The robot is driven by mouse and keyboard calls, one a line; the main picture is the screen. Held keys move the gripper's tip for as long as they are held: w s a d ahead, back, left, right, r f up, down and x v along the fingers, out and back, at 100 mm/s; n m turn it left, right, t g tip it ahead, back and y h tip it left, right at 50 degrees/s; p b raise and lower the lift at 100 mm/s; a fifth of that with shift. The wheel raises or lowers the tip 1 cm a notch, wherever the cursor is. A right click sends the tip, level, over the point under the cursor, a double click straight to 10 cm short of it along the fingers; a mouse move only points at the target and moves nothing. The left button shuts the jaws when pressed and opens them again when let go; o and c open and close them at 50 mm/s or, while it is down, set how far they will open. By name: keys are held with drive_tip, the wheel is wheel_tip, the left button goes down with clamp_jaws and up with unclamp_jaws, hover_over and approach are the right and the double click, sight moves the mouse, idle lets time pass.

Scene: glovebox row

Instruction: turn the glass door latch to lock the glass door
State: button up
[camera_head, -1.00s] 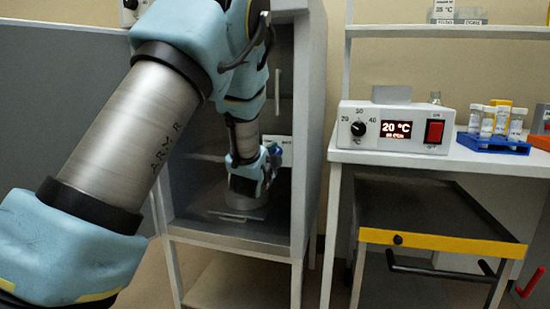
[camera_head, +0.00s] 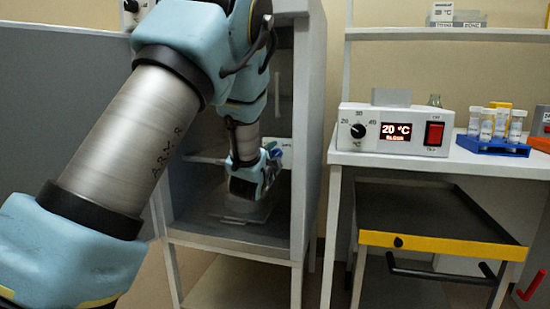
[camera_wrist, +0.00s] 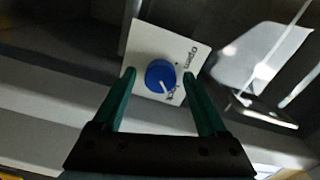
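The latch is a round blue knob (camera_wrist: 160,75) with a white pointer line, on a white plate (camera_wrist: 150,45) marked "Open" and, partly hidden, what looks like "Lock". The pointer slants down and right, toward that second label. My gripper (camera_wrist: 159,76) is open, its green fingers on either side of the knob with gaps showing. I cannot tell whether the tips reach around it or stop short. In the head view my gripper (camera_head: 272,152) is inside the grey cabinet (camera_head: 312,130), by its right wall. The glass door itself is not clear.
A table right of the cabinet holds a heater box (camera_head: 390,130) reading 20 °C and a blue rack (camera_head: 492,147) of vials. A grey panel (camera_head: 70,110) stands at left behind my arm.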

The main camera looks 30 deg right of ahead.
drive_tip(key=v, duration=1)
drive_tip(key=shift+s+a, duration=0.3)
drive_tip(key=w+a+f+n+g+y, duration=0.2)
drive_tip(key=a+f+n+y, duration=0.3)
drive_tip(key=a, duration=0.4)
drive_tip(key=w+a+f+n+g+y, duration=0.1)
drive_tip(key=w+a+f+n+y, duration=0.2)
drive_tip(key=a+n, duration=0.5)
drive_tip(key=s+a+f+n+g+y, duration=0.2)
drive_tip(key=s+a+n+g, duration=0.25)
drive_tip(key=s+a, duration=0.45)
drive_tip(key=s+a+f+n+g+y, duration=0.2)
drive_tip(key=s+a+f+n+g, duration=0.15)
drive_tip(key=s+a+n, duration=0.6)
wheel_tip(320, 180, up, 23)
drive_tip(key=w+a+m+p, duration=0.2)
drive_tip(key=m+p, duration=0.2)
drive_tip(key=p, duration=1.8)
drive_tip(key=shift+g+p, duration=0.3)
drive_tip(key=shift+p, duration=0.1)
drive_tip(key=shift+r, duration=0.1)
